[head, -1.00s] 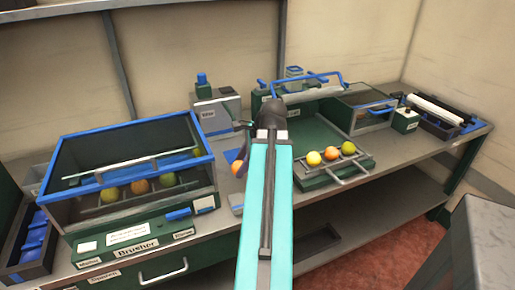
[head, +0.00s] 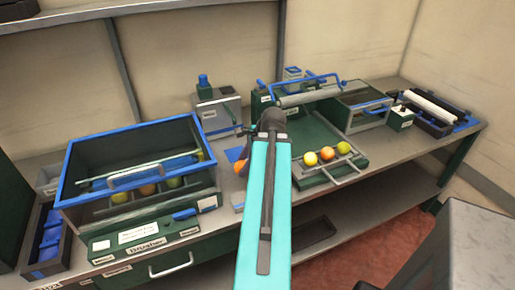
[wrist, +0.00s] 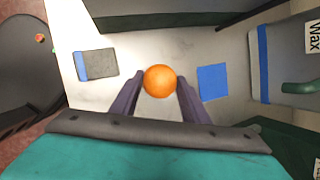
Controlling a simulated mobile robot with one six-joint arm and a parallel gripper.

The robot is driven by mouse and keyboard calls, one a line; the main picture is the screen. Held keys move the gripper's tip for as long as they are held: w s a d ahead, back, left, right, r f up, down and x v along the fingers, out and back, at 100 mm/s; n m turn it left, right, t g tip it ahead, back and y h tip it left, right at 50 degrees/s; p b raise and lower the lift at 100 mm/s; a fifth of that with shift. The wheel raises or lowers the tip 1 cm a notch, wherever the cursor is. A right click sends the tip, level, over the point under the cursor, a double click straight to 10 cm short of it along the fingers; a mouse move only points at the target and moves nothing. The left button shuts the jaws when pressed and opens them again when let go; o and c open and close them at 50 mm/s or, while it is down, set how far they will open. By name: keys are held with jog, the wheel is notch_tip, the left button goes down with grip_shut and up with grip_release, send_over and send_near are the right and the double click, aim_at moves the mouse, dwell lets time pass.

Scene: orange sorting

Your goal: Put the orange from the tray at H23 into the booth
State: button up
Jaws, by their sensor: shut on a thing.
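My gripper (wrist: 159,78) is shut on an orange (wrist: 160,81), which sits between the two dark fingers in the wrist view. In the head view the held orange (head: 240,167) shows just left of my arm's end, partly hidden by it. A pale bench top with a blue square (wrist: 214,82) lies below it. I cannot read an H23 label, nor tell which thing is the booth.
A blue-rimmed brusher box (head: 140,127) with several fruits stands at left. A grey box (head: 220,115) labelled Wax in the wrist view (wrist: 312,37) stands behind my gripper. A clear-topped box (head: 360,104) and a roller bin (head: 436,113) stand at right. A grey block (head: 470,240) is front right.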

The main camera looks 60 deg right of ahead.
jog(key=shift+r+p, duration=0.15)
jog(key=shift+p, duration=0.65)
jog(key=d+p, duration=0.1)
jog(key=d, duration=0.3)
jog(key=w+d+f+p, duration=0.1)
jog(key=d, duration=0.4)
jog(key=d+p, duration=0.1)
jog(key=d, duration=0.3)
jog(key=shift+w+d+f, duration=0.15)
jog(key=shift+w+f, duration=0.15)
jog(key=shift+w, duration=0.05)
jog(key=shift+f+p, duration=0.9)
jog(key=shift+f, duration=0.85)
jog(key=shift+f, duration=0.1)
jog(key=o, duration=1.1)
